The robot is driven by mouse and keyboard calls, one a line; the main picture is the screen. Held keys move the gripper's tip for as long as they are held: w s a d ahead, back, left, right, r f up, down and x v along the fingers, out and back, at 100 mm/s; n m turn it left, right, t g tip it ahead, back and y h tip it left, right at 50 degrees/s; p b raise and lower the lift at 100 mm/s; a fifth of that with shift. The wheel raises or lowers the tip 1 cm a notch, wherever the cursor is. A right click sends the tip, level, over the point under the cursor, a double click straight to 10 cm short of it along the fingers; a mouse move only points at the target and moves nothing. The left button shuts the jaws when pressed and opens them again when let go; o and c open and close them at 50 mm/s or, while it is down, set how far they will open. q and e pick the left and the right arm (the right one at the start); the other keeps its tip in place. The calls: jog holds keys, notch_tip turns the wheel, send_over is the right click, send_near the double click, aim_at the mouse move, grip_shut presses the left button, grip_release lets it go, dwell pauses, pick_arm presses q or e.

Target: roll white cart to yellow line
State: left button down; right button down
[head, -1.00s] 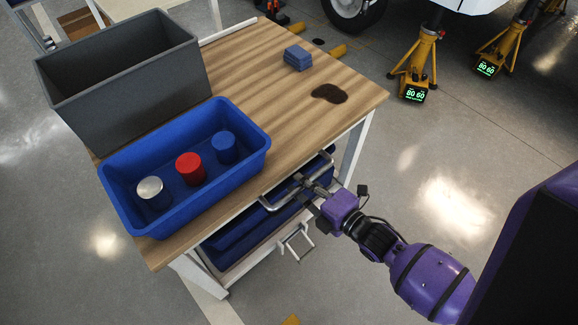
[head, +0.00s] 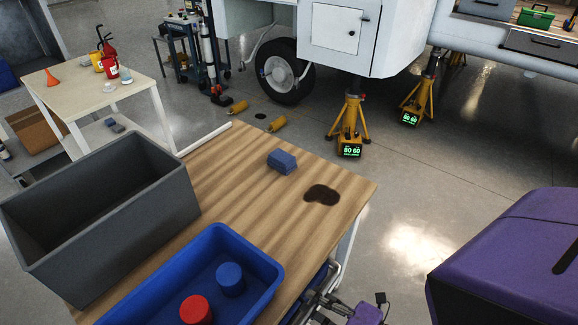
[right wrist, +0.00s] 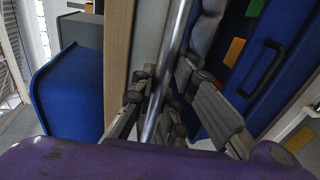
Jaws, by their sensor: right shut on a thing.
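The white cart has a wooden top (head: 240,190) and a white frame (head: 347,245), which shows in the lower middle of the head view. My right gripper (head: 322,308) is at the bottom edge of the head view, at the cart's near side. In the right wrist view its fingers (right wrist: 158,105) are shut around the cart's metal handle bar (right wrist: 170,60). The cart's wheels are out of view. My left gripper is not in view.
On the cart are a grey bin (head: 110,215), a blue tray (head: 262,262) with red and blue cans, a blue block (head: 282,161) and a dark stain (head: 321,195). Yellow jack stands (head: 350,125) and chocks (head: 238,107) are beyond. A table (head: 90,85) stands left.

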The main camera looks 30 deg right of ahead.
jog(key=shift+f+v, duration=0.25)
jog(key=shift+v, duration=0.8)
jog(key=shift+d, duration=0.1)
jog(key=c, duration=1.7)
grip_release()
jog(key=shift+c, duration=0.2)
jog(key=shift+s, duration=0.1)
jog(key=v, duration=1.2)
